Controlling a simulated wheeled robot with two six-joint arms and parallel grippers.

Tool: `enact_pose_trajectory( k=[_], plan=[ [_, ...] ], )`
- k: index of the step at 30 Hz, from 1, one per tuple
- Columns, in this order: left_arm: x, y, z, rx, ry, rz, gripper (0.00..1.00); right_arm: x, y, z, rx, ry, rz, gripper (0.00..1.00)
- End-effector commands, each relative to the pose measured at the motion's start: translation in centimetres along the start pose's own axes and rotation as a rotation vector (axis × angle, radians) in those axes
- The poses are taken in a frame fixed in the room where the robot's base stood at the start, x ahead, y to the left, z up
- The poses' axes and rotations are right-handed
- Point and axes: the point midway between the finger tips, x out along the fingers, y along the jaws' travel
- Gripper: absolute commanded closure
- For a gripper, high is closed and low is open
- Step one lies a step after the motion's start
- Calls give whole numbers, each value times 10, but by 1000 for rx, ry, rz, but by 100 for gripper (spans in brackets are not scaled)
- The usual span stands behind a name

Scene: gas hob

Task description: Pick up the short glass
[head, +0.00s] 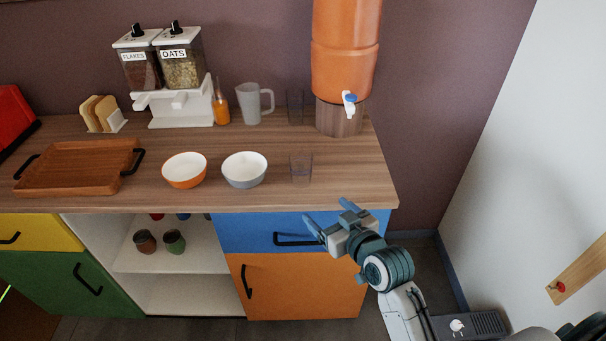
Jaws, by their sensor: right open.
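A short clear glass (301,168) stands upright on the wooden counter, near its front edge and right of the grey bowl. A second clear glass (295,107), which looks taller, stands farther back beside the water dispenser. My right gripper (328,216) is open and empty. It is in front of the counter, below and to the right of the short glass, and apart from it. My left gripper is not in view.
A grey bowl (245,170) and an orange bowl (185,170) stand left of the short glass. A wooden tray (80,167) lies farther left. A measuring jug (252,103) and the orange dispenser (345,60) stand behind. The counter right of the short glass is clear.

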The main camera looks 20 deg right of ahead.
Motion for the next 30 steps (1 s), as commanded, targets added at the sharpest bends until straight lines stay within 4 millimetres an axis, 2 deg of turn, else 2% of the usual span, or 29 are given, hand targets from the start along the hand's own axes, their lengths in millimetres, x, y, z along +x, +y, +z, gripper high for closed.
enact_pose_trajectory(
  k=[3, 9, 12, 15, 18, 25, 30],
  plan=[
    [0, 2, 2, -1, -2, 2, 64, 13, 3, -30, 4, 117, 4, 20],
    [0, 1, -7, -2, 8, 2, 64, 25, 6, -60, 10, 231, 14, 20],
    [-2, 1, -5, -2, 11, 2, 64, 38, 7, -66, 11, 239, 15, 20],
    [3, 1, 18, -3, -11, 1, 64, 54, 7, -69, 12, 238, 14, 20],
    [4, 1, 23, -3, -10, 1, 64, 68, 8, -72, 10, 237, 15, 20],
    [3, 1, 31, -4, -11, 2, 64, 85, 9, -75, 10, 235, 14, 20],
    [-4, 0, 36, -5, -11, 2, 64, 110, 13, -80, 10, 235, 15, 20]
  ],
)
